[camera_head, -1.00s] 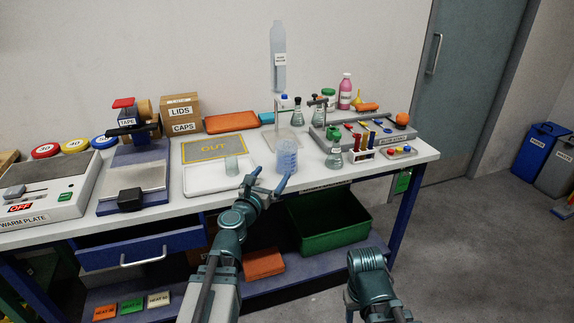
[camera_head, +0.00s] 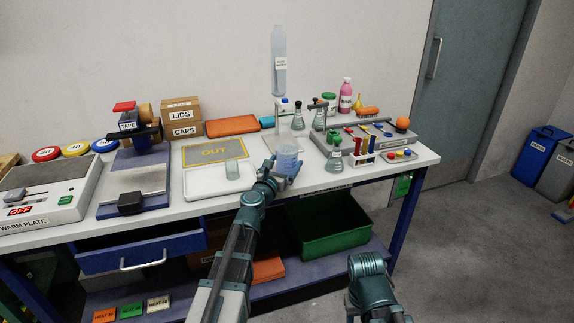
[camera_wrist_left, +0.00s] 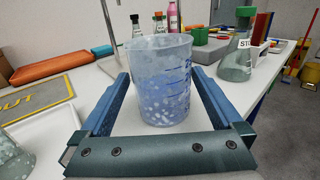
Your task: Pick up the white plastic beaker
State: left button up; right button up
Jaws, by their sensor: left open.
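The white plastic beaker (camera_head: 287,154) stands upright near the front edge of the white table. It looks translucent and bluish-white, with blue marks, and fills the middle of the left wrist view (camera_wrist_left: 160,85). My left gripper (camera_head: 282,166) is open, with one blue finger on each side of the beaker. In the wrist view, the fingers (camera_wrist_left: 160,76) flank the beaker, and a small gap seems to show on both sides. The gripper's base is in front of the beaker. My right gripper is not in view; only part of that arm shows.
Flasks (camera_head: 334,160) and a test-tube rack (camera_head: 362,158) stand to the right. A stand (camera_head: 278,124) rises behind. A green bin (camera_head: 325,228) sits below the table.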

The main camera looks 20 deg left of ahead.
pick_arm(q)
jog(key=w, duration=0.4)
jog(key=shift+w+d+f, duration=0.1)
jog(key=shift+d+f, duration=0.05)
jog(key=shift+d, duration=0.15)
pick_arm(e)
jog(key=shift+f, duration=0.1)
pick_arm(q)
jog(key=shift+c, duration=0.2)
jog(key=c, duration=1.3)
jog(key=shift+o, duration=0.2)
jog(key=shift+r, duration=0.3)
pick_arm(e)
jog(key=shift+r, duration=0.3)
